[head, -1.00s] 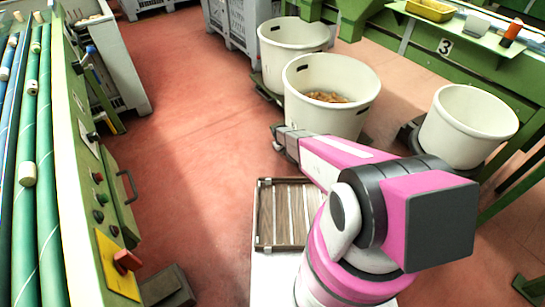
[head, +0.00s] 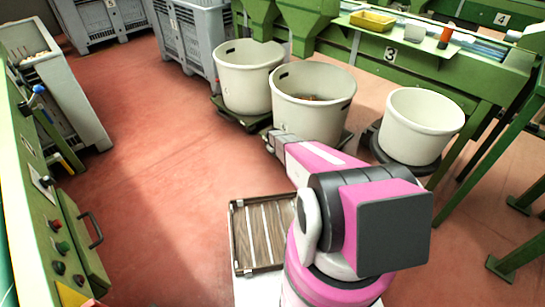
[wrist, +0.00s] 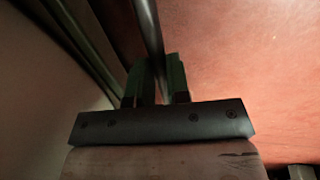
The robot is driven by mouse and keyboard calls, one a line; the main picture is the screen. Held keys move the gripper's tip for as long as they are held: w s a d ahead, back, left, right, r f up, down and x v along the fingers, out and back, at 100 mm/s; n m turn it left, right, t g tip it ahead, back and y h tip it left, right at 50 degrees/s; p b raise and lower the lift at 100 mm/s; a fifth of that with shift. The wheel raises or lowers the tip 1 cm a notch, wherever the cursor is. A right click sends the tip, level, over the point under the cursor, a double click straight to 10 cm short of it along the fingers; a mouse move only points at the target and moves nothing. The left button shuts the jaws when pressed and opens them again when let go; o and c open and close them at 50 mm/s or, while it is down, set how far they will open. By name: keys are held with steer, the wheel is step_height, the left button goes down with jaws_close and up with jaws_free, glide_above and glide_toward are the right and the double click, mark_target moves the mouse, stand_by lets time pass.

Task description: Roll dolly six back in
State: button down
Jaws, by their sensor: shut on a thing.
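A cream tub (head: 300,115) with corks inside stands in the middle of the head view. Its dolly is mostly hidden under it, and I see no number six. My gripper (head: 270,136) reaches low against the tub's left side. In the wrist view my gripper (wrist: 158,78) is shut on a dark metal bar (wrist: 148,25), seemingly the dolly's handle. A pale curved surface (wrist: 40,100) lies to the left there, with dark green edges beside it.
A second cream tub (head: 245,85) on a green dolly stands behind left, a third (head: 420,125) to the right. The green machine (head: 455,75) marked 3 runs behind them. A slatted wooden tray (head: 240,240) lies close to me. Red floor (head: 150,190) on the left is clear.

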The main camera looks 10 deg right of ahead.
steer(key=shift+w+d, duration=0.2)
steer(key=shift+d, duration=0.05)
steer(key=c, duration=1.1)
jaws_free()
steer(key=shift+s+r, duration=0.1)
steer(key=shift+r, duration=0.05)
steer(key=shift+a+r, duration=0.15)
steer(key=shift+r, duration=0.15)
step_height(320, 180, up, 10)
steer(key=s+a, duration=0.1)
steer(key=shift+a+f, duration=0.15)
steer(key=shift+a, duration=0.1)
steer(key=shift+s, duration=0.1)
steer(key=s+a+r+m+y, duration=0.1)
steer(key=s+a+r+m, duration=0.1)
steer(key=s+r, duration=1.4)
steer(key=s+a+r+m+g, duration=0.1)
steer(key=s+r+m, duration=0.3)
steer(key=s+r, duration=1.3)
steer(key=s+a, duration=0.1)
steer(key=s, duration=0.3)
steer(key=shift+s+m+y, duration=0.25)
steer(key=shift+m+y, duration=0.15)
